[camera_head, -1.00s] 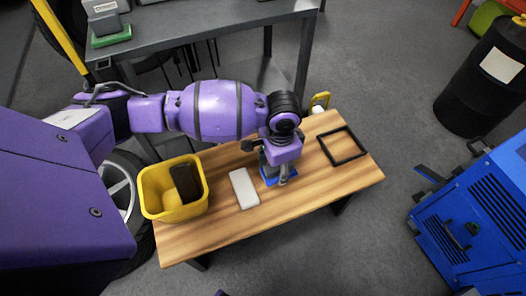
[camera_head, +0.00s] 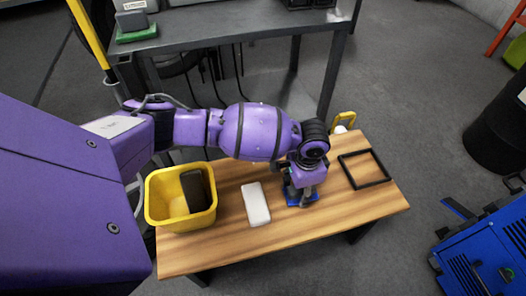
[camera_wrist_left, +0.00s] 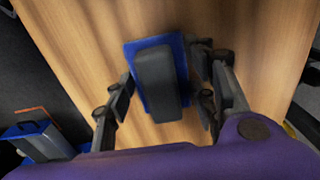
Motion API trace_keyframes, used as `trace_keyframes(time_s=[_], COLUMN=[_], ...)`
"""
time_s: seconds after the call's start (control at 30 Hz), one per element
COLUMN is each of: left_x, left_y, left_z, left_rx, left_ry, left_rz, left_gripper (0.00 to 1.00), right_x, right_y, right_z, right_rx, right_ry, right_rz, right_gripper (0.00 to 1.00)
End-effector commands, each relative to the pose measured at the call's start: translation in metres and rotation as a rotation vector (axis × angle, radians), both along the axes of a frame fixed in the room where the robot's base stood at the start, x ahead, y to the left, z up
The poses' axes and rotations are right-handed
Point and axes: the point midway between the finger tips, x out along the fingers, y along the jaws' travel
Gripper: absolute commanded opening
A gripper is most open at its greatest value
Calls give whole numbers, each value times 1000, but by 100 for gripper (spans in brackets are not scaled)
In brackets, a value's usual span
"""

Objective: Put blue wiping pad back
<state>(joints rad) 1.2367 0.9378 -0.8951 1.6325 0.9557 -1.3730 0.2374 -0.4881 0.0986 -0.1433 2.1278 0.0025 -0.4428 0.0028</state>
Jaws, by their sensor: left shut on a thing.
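The blue wiping pad (camera_head: 291,196) is a blue slab with a dark grip block on top. It is low over or on the wooden table, right of a white block; I cannot tell if it touches the wood. My left gripper (camera_head: 301,194) comes down over it from above and is shut on it. In the left wrist view the pad (camera_wrist_left: 181,50) sits between the two fingers of the left gripper (camera_wrist_left: 165,95). An empty black rectangular frame (camera_head: 342,170) lies on the table to the right. My right gripper is out of view.
A grey bench (camera_head: 230,30) stands behind. A blue machine (camera_head: 490,250) is at right.

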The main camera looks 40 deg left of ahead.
Motion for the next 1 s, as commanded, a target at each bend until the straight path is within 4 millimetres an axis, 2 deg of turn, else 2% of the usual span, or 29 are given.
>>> trace_keyframes(time_s=[0.07,0.1,0.23,0.53,0.63,0.77,1.0], left_x=[2,3,2,2,2,3,3], left_y=[-1,-1,-1,-1,-1,-1,-2], left_z=[0,0,0,0,6,29,82], left_rx=[-1,-1,-1,-1,-1,-3,-2], left_ry=[-5,-5,-5,-4,-4,-8,-9], left_rz=[-1,-1,-1,-1,-1,-1,-1], left_gripper=[30,54,70,70,70,70,70], right_x=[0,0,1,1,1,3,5], right_y=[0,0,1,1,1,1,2], right_z=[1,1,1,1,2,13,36], right_rx=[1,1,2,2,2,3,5], right_ry=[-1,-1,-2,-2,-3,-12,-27], right_rz=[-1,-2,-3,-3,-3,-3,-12], right_gripper=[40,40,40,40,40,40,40])
